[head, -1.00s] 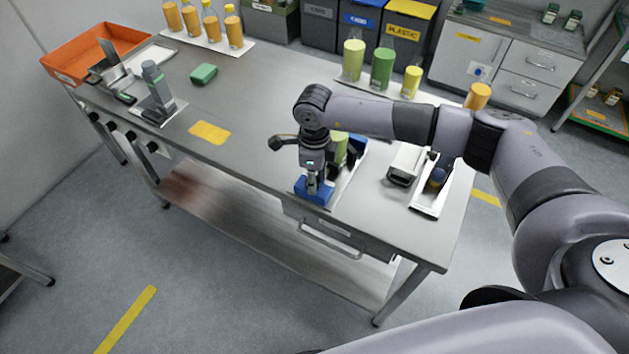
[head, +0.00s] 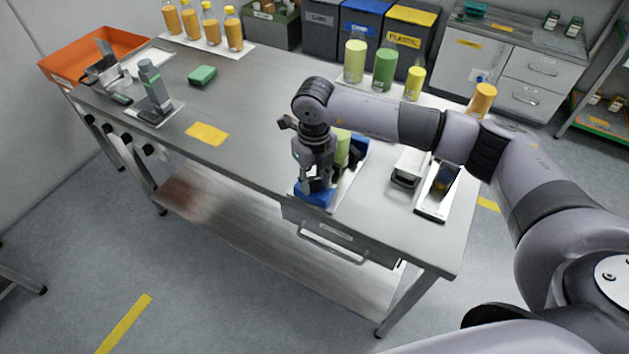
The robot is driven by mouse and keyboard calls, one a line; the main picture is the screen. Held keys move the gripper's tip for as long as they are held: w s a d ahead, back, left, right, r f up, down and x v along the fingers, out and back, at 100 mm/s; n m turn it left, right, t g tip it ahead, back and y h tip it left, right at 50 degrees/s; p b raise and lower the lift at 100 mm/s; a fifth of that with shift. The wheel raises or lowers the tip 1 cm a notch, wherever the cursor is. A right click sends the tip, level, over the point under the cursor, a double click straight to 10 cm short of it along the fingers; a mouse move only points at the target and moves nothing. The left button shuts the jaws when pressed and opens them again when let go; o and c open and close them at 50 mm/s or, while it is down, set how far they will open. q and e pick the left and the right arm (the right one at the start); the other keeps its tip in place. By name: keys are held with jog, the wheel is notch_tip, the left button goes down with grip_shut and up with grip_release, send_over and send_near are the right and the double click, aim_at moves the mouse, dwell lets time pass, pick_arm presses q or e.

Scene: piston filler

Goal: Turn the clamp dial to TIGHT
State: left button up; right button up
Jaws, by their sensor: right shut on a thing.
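My right gripper (head: 315,186) points straight down at the front edge of the table, above the blue clamp base (head: 313,197). It is shut on the clamp dial, which its fingers mostly hide, so the dial's pointer and markings cannot be read. A light green bottle or cylinder (head: 343,148) stands just behind the gripper, partly hidden by it, next to a blue upright part (head: 356,150) of the fixture. My left gripper is not in view.
A grey device and a tray (head: 432,214) stand to the right on the table (head: 245,130). Green cylinders (head: 384,70) stand at the back. A yellow mark (head: 207,133), a green block (head: 202,75) and a grey stand (head: 154,88) are to the left. The table between is clear.

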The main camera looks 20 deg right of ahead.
aim_at(314, 183)
jog(key=shift+m, duration=0.5)
jog(key=o, duration=1.1)
jog(key=shift+o, duration=0.2)
notch_tip(314, 183, up, 12)
dwell(0.4)
